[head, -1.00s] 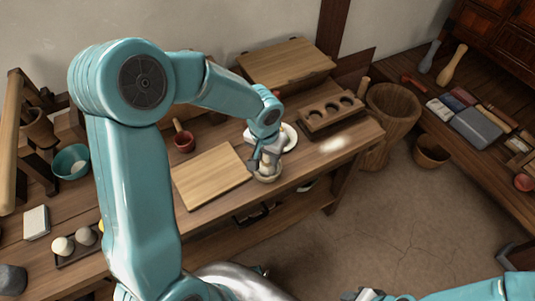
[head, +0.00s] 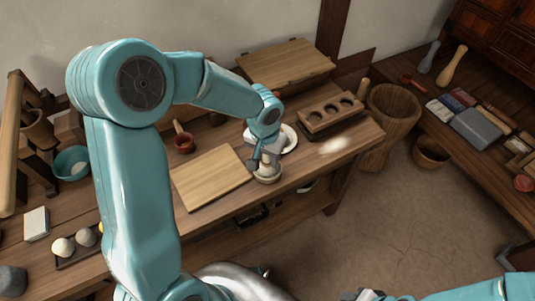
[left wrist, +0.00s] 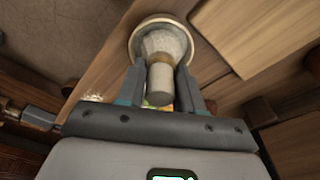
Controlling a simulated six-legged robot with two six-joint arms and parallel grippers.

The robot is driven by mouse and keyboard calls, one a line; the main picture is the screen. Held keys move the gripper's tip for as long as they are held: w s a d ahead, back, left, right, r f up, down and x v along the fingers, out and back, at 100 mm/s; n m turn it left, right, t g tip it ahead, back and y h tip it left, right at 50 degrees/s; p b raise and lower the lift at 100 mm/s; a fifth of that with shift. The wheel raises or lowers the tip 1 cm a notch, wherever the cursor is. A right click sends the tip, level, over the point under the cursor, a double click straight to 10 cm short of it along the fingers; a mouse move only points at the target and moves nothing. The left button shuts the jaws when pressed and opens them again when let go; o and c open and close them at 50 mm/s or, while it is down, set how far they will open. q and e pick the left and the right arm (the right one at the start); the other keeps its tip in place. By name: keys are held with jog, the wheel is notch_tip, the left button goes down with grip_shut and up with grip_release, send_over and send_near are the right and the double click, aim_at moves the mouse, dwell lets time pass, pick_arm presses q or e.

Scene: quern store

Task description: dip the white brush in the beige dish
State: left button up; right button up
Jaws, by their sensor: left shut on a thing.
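My left gripper (head: 262,160) is shut on the white brush (left wrist: 164,44), which has pale bristles, a tan band and a light stubby handle. In the left wrist view the gripper's fingers (left wrist: 160,88) close on both sides of the handle. The bristles point into the round beige dish (left wrist: 133,42); whether they touch its bottom is hidden. In the head view the dish (head: 268,179) stands near the table's front edge, directly under the gripper, which partly covers the brush. My right arm shows at the lower right, with its gripper (head: 364,296) cut off by the frame.
A wooden board (head: 211,177) lies left of the dish. Open floor lies past the front edge.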

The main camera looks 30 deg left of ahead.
pick_arm(q)
jog(key=shift+r+p, duration=1.95)
jog(key=shift+r, duration=1.35)
jog(key=shift+f, duration=0.1)
